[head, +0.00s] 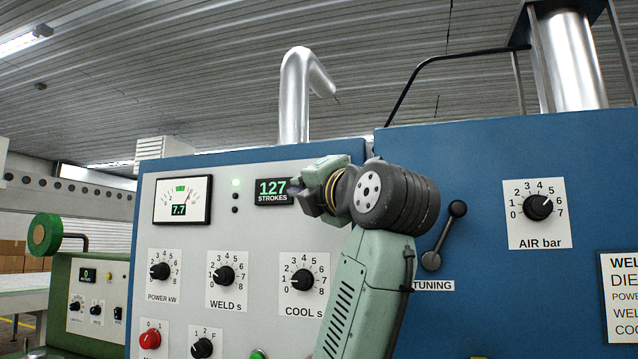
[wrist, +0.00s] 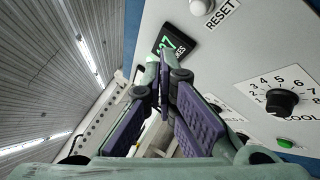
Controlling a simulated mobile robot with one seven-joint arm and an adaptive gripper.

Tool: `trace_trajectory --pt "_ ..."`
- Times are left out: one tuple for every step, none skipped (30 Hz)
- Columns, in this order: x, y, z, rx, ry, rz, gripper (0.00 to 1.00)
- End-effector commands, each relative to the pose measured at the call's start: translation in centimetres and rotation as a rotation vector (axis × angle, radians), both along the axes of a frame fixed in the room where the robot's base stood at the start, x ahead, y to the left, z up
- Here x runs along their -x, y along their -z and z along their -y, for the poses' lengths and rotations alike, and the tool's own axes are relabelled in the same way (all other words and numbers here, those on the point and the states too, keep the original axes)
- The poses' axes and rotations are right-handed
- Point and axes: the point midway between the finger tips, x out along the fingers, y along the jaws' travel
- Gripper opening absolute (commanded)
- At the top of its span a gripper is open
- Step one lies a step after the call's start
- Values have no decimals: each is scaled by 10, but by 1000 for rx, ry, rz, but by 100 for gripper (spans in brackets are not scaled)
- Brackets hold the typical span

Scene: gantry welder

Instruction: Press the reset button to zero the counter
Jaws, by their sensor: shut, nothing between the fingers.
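The counter (head: 272,191) is a small dark display reading 127 STROKES in green on the pale panel. It also shows in the wrist view (wrist: 174,44), partly cut off by my gripper. The reset button (wrist: 201,6) is a pale round knob at the top edge of the wrist view, beside its RESET label (wrist: 222,14). In the head view the button is hidden behind my gripper and wrist. My gripper (head: 303,197) is shut and empty, just right of the counter. Its fingers (wrist: 166,88) show in the wrist view, below the counter; whether they touch the panel cannot be told.
Below are the COOL knob (head: 303,280), WELD knob (head: 223,276) and POWER knob (head: 159,271). A red button (head: 150,339) and a green button (head: 258,354) sit lower. A TUNING lever (head: 444,235) stands right of my arm. A gauge (head: 183,200) is at left.

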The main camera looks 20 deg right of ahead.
Motion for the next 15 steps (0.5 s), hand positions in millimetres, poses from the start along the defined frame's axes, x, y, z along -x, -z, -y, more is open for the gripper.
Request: trace_trajectory --pt "-7 -3 4 -2 -1 -1 0" --pt "-10 -3 6 -3 -2 -1 0" --pt "-14 -2 9 -2 -1 -2 0" --pt "-17 -1 11 0 0 -1 0" --pt "-20 0 14 1 2 -1 0" --pt "-24 0 16 1 1 -2 0" --pt "-26 0 17 1 0 -1 0" --pt "-28 0 19 1 0 0 0" --pt "-30 0 21 1 0 0 0" --pt "-32 0 22 0 0 0 0" --pt "-33 0 23 1 1 -1 0" --pt "-34 0 24 1 1 1 0" --pt "-35 0 24 1 1 1 0" --pt "-36 0 24 1 1 1 0" --pt "-36 0 25 1 1 1 0"
